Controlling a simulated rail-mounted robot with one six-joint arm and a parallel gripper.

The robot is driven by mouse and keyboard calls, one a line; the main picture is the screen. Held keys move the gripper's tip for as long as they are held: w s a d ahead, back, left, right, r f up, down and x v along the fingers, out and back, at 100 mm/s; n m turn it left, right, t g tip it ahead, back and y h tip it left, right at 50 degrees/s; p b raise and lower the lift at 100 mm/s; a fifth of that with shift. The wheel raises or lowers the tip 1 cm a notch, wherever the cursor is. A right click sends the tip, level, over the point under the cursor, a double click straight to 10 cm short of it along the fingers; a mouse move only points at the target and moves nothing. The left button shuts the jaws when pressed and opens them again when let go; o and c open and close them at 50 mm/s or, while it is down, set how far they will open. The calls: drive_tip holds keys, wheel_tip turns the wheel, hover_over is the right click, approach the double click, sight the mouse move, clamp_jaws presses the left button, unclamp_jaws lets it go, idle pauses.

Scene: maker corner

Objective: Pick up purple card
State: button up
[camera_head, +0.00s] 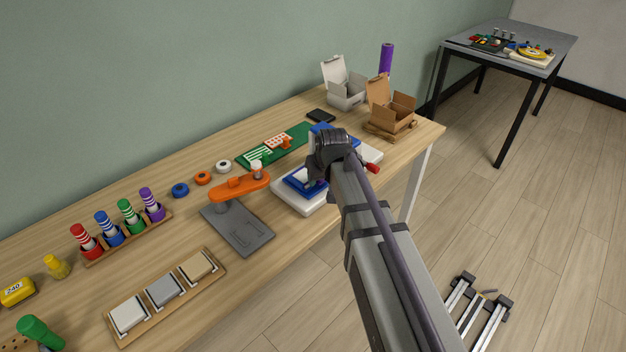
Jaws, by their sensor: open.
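I see no flat purple card in the camera_head view. My arm reaches in from the lower right, and its dark end with my gripper (314,180) is over the blue-and-white device (290,196) on the wooden workbench. My gripper is open. The fingertips are mostly hidden by the wrist, and so is part of the device. Purple things in view are a tall purple cylinder (386,58) behind the boxes and a purple-capped marker (149,201) in the marker rack.
A white box (345,92) and a cardboard box (391,112) stand open at the bench's far end. Nearer are an orange-topped stand (240,187), a green mat (300,134), a marker rack (130,238) and a sample tray (215,262). A grey table (555,45) stands apart.

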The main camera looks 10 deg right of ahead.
drive_tip(key=c, duration=1)
wheel_tip(320, 180, up, 10)
drive_tip(key=p, duration=1)
drive_tip(key=shift+r, duration=0.2)
